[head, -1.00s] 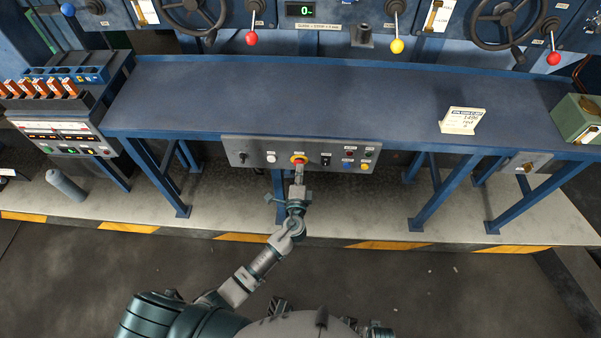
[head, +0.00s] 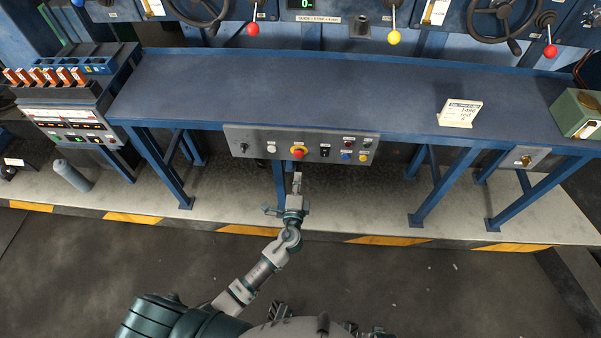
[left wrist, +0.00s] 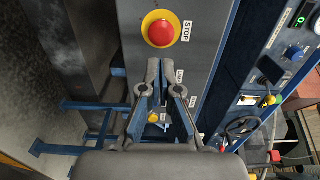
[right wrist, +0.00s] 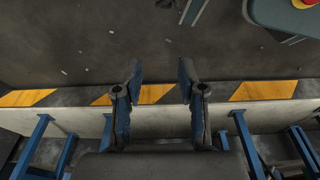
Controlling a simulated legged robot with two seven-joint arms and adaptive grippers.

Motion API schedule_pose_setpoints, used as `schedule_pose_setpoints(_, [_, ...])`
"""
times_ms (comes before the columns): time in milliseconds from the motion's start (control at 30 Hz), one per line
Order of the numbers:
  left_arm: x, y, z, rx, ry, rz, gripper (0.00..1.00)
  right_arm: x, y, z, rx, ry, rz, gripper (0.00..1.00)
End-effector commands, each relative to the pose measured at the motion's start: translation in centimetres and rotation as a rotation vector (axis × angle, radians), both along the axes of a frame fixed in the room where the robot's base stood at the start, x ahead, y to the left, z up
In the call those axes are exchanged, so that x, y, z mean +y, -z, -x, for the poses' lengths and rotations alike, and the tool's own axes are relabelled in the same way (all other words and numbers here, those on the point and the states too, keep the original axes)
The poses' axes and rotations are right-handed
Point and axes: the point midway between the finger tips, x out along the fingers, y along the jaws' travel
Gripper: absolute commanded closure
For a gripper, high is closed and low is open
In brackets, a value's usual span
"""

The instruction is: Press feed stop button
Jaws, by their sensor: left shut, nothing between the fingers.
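The red stop button (head: 298,153) sits on a yellow round plate in the middle of the grey control panel (head: 255,136) on the table's front edge. In the left wrist view the red button (left wrist: 161,33) shows beside a "STOP" label, just beyond the fingertips. My left gripper (head: 297,176) is shut and empty, just below the button in the head view, with a visible gap between them. The left wrist view shows its two fingers (left wrist: 160,70) close together. My right gripper (right wrist: 160,72) is open and empty in the right wrist view; the head view does not show it.
The panel also carries a white button (head: 271,148), a black switch (head: 324,151) and several small coloured buttons. The blue table (head: 300,90) holds a small sign (head: 460,113) and a green box (head: 577,113). Blue table legs (head: 440,187) stand below; the floor in front is clear.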

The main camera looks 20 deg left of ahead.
Motion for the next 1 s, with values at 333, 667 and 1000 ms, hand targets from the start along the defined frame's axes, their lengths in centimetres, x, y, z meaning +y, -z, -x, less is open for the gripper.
schedule_pose_setpoints(333, [-1.5,0.0,5.2,0.002,0.002,-0.004,1.00,0.4,-0.8,-0.9,-0.010,0.001,-0.006,0.60])
schedule_pose_setpoints(667, [-1.6,-0.1,6.2,0.000,0.001,-0.004,1.00,0.3,-1.3,-1.0,-0.013,0.002,-0.004,0.60])
schedule_pose_setpoints(1000, [-1.5,-0.1,6.2,0.001,0.001,-0.003,1.00,0.2,-1.1,-0.8,-0.009,0.001,-0.002,0.60])
